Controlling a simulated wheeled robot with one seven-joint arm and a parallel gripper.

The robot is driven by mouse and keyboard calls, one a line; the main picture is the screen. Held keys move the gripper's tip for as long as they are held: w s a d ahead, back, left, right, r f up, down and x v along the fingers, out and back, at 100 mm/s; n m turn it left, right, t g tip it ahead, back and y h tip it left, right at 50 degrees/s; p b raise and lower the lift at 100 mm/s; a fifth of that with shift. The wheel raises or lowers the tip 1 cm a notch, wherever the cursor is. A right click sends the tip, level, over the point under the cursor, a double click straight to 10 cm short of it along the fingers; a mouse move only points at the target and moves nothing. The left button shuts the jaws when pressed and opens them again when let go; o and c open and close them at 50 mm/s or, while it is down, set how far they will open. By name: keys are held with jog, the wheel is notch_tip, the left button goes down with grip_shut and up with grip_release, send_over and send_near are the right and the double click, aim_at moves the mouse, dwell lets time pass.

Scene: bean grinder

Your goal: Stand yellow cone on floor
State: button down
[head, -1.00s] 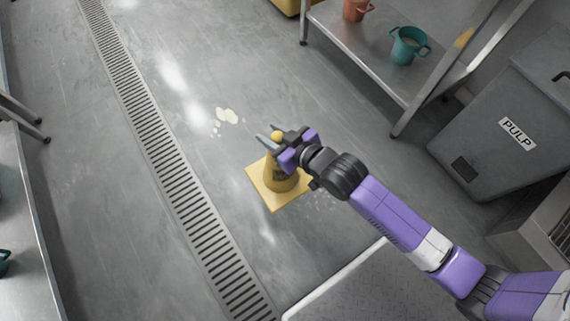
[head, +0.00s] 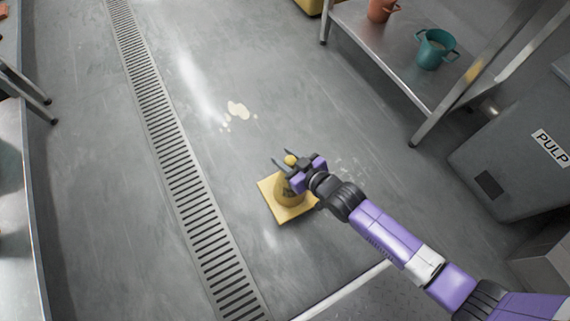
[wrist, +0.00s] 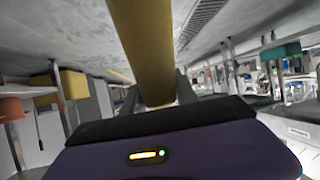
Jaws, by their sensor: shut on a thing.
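The yellow cone (head: 288,206) is upright in the head view, with its square base below my gripper and its rounded top showing between the fingers. My gripper (head: 284,159) is shut on the cone near its top. In the wrist view the cone (wrist: 150,45) runs as a yellow column up from between the fingers. I cannot tell whether the base touches the floor (head: 130,230) or hangs just above it.
A pale spill (head: 238,110) lies on the floor up and left of the cone. A slotted drain (head: 185,180) runs along the left. A metal shelf (head: 385,45) with an orange pot and a teal pot (head: 436,48) and a grey PULP bin (head: 505,165) stand at right.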

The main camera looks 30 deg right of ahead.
jog(key=shift+f+b, duration=1)
jog(key=shift+f, duration=1.15)
jog(key=c, duration=0.9)
grip_release()
jog(key=shift+c, duration=0.2)
